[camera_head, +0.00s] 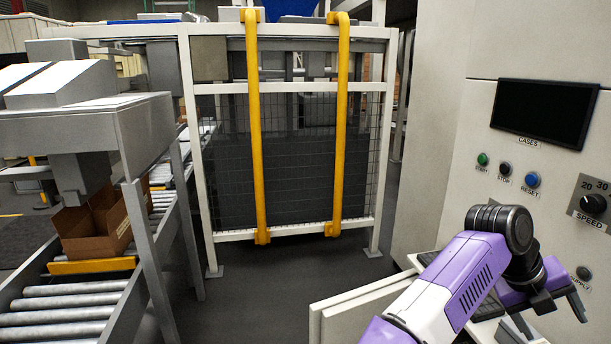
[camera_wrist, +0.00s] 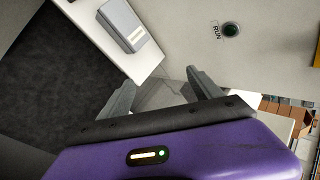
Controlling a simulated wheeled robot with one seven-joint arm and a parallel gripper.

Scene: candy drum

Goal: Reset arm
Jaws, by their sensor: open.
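My gripper (camera_head: 552,314) is at the lower right of the head view, beside the control panel, on the end of my bent purple and white arm. In the wrist view my gripper (camera_wrist: 160,82) has its two grey fingers spread apart with nothing between them. The fingers point toward a pale panel and a white ledge. The far side of my gripper is partly hidden by my arm in the head view.
The control panel has a dark screen (camera_head: 544,112), a green button (camera_head: 482,159), a blue button (camera_head: 532,180) and a speed knob (camera_head: 593,204). A mesh guard (camera_head: 290,226) with yellow bars stands ahead. A cardboard box (camera_head: 98,226) sits on the left roller conveyor (camera_head: 70,312).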

